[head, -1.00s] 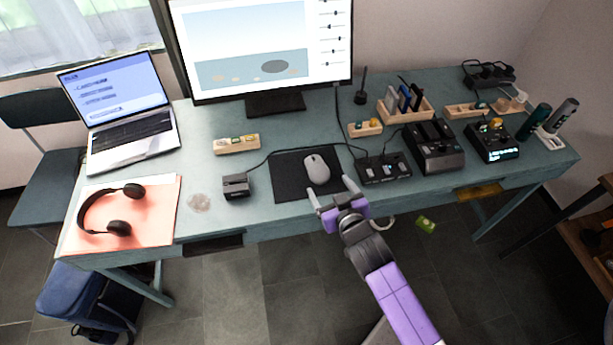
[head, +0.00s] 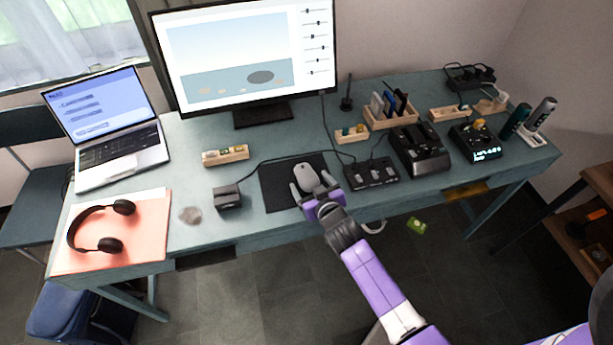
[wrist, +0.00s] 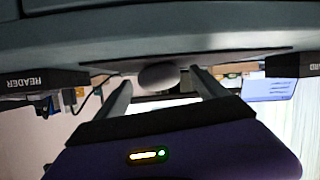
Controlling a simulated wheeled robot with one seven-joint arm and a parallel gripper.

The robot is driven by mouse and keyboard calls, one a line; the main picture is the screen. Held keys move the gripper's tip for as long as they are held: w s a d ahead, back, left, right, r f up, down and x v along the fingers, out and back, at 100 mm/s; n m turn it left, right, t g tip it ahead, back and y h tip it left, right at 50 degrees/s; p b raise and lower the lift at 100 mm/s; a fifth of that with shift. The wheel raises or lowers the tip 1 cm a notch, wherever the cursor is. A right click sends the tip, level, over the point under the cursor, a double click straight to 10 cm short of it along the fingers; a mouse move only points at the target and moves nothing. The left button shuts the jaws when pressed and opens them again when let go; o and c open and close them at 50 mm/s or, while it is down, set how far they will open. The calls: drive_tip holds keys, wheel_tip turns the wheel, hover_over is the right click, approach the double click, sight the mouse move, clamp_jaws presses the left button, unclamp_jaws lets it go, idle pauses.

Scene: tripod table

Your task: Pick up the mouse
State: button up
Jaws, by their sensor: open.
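The grey-white mouse (head: 307,178) lies on a black mouse pad (head: 279,189) near the front edge of the desk. My gripper (head: 312,187) is open at the pad's front, with its two fingers pointing toward the mouse and reaching to either side of its near end. In the wrist view, the mouse (wrist: 158,76) shows between the two open fingers (wrist: 160,85), with a gap on both sides. The near end of the mouse is partly hidden by my gripper in the head view.
A black button box (head: 371,174) stands close right of the pad. A small dark reader box (head: 228,197) is to the left, with a cable running behind the pad. The monitor (head: 250,55) stands behind. Headphones (head: 105,225) lie at the far left.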

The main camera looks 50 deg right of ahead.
drive_tip(key=c, duration=1.5)
drive_tip(key=shift+r, duration=0.1)
